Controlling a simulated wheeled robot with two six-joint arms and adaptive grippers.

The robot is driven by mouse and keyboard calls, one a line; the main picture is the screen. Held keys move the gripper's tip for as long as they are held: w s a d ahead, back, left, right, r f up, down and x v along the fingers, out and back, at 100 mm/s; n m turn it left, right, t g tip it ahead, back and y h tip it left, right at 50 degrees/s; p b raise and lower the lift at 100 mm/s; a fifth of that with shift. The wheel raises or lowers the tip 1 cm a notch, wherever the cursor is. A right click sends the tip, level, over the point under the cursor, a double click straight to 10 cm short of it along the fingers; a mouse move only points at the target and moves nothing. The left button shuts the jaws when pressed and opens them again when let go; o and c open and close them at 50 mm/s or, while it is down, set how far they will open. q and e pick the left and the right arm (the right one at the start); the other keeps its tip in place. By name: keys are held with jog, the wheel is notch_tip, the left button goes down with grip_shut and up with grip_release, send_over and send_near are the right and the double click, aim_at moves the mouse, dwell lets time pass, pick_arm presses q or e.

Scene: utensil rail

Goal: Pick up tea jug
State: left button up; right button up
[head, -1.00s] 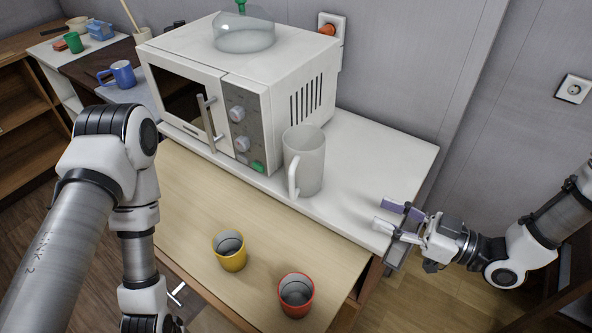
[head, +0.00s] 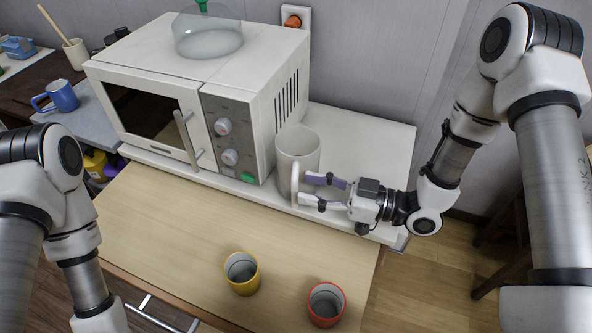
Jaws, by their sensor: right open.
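The tea jug (head: 299,150), a pale, whitish upright vessel with a handle, stands on the white counter just right of the microwave. Its handle faces the front of the counter. My right gripper (head: 307,189) reaches in from the right, its two fingers apart, with the tips at the jug's handle. The fingers cover part of the handle and lower jug, and I cannot tell whether they touch it. My left gripper is out of the picture; only my left arm shows at lower left.
A white microwave (head: 190,85) stands close left of the jug, with a glass cover (head: 207,38) on top. A yellow cup (head: 242,274) and a red-rimmed cup (head: 326,304) stand on the lower wooden surface (head: 170,235). A blue mug (head: 62,96) is far left. The counter behind the jug is clear.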

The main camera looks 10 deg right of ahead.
aim_at(295, 184)
jog(key=x, duration=0.4)
jog(key=shift+a+f+p, duration=0.1)
jog(key=shift+p, duration=0.3)
jog(key=shift+c, duration=1)
grip_shut()
